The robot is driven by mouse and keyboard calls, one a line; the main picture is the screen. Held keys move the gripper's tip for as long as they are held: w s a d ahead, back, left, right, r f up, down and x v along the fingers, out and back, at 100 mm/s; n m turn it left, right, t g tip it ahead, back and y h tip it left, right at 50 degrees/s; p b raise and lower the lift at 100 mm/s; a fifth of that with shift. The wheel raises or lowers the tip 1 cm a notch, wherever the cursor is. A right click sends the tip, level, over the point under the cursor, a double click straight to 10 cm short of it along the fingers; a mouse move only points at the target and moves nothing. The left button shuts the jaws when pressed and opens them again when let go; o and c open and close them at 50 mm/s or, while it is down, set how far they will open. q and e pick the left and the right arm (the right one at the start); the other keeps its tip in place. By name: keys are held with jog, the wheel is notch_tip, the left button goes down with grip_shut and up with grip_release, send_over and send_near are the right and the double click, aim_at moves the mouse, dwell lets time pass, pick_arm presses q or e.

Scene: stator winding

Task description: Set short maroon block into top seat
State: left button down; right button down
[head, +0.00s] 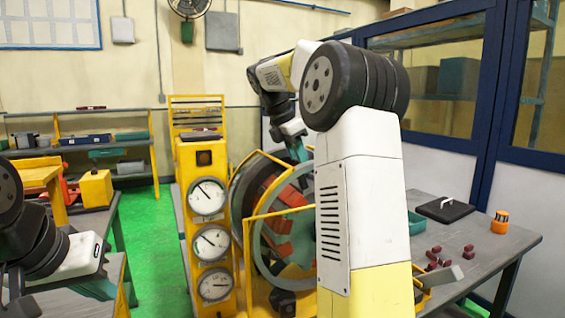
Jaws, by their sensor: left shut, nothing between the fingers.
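The stator (262,265) is a large grey-green ring in a yellow frame, with orange-red segments (277,235) around its inside. My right arm stands in front of its right side. The teal body of my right gripper (297,150) is at the top of the ring; its fingertips and anything between them are hidden. I cannot make out the top seat or a block in it. Several small maroon blocks (432,256) lie on the right table; I cannot tell which is the short one. My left gripper (98,288) is low at the left, shut and empty, away from the stator.
A yellow post with three gauges (208,240) stands left of the stator. Green floor is clear behind, at the left.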

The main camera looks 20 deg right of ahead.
jog(key=shift+f, duration=0.2)
dwell(0.4)
jog(key=c, duration=1.1)
grip_release()
jog(key=shift+o, duration=0.2)
jog(key=v, duration=0.7)
jog(key=shift+a+r, duration=0.2)
jog(key=shift+r, duration=0.15)
